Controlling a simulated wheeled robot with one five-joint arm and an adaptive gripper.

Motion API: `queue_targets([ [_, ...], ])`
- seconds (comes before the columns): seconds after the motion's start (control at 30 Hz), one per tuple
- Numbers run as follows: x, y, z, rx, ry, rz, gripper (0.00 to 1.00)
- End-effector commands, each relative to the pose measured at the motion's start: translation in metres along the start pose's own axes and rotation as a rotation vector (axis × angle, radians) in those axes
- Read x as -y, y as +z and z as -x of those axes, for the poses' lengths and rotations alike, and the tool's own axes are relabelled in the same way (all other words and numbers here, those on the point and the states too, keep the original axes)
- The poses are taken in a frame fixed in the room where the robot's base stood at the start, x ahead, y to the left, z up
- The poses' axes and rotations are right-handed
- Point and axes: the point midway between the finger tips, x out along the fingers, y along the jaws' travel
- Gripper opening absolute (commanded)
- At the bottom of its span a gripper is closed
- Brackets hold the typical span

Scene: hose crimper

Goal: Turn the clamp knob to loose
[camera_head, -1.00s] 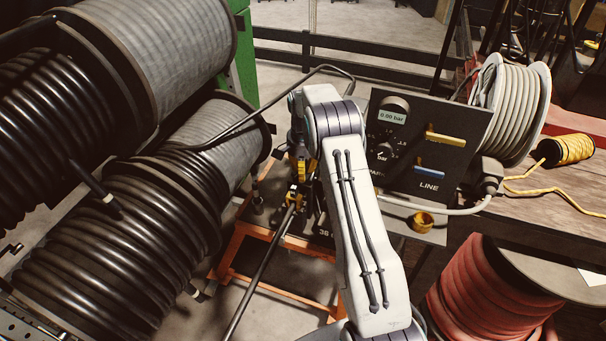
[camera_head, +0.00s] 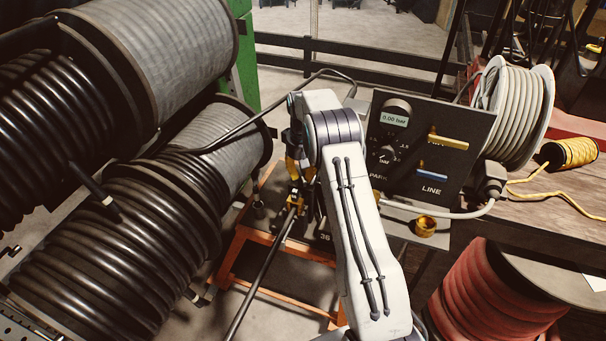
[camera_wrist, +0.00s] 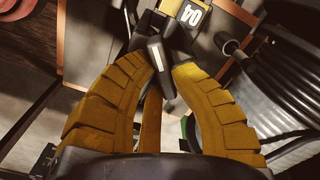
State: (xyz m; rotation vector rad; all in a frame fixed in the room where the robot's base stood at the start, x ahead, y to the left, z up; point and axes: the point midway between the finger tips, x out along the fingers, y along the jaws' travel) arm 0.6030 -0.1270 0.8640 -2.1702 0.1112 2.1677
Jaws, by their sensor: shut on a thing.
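My gripper (camera_head: 294,188) is low over the orange-framed stand, left of the control panel. In the wrist view its two yellow ribbed fingers (camera_wrist: 166,65) are shut on a narrow dark knob bar with a pale stripe, which looks like the clamp knob (camera_wrist: 158,58). The bar stands between the fingertips. The knob's loose and tight marks are not readable. In the head view the knob is too small and covered to make out.
The dark panel (camera_head: 398,185) has a display reading 0.00 bar, a yellow lever (camera_head: 447,141) and a blue lever (camera_head: 433,166). Large black hose reels (camera_head: 120,210) crowd the left. A red hose reel (camera_head: 490,300) stands at lower right. A black hose (camera_head: 258,285) runs down from the stand.

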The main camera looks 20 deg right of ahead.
Motion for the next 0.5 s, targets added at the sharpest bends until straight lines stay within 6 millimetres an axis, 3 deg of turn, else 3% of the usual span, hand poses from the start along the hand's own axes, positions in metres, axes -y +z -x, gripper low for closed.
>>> queue_targets([
  [0.5,0.0041,-0.0004,-0.0021,0.005,-0.002,0.486,0.00],
])
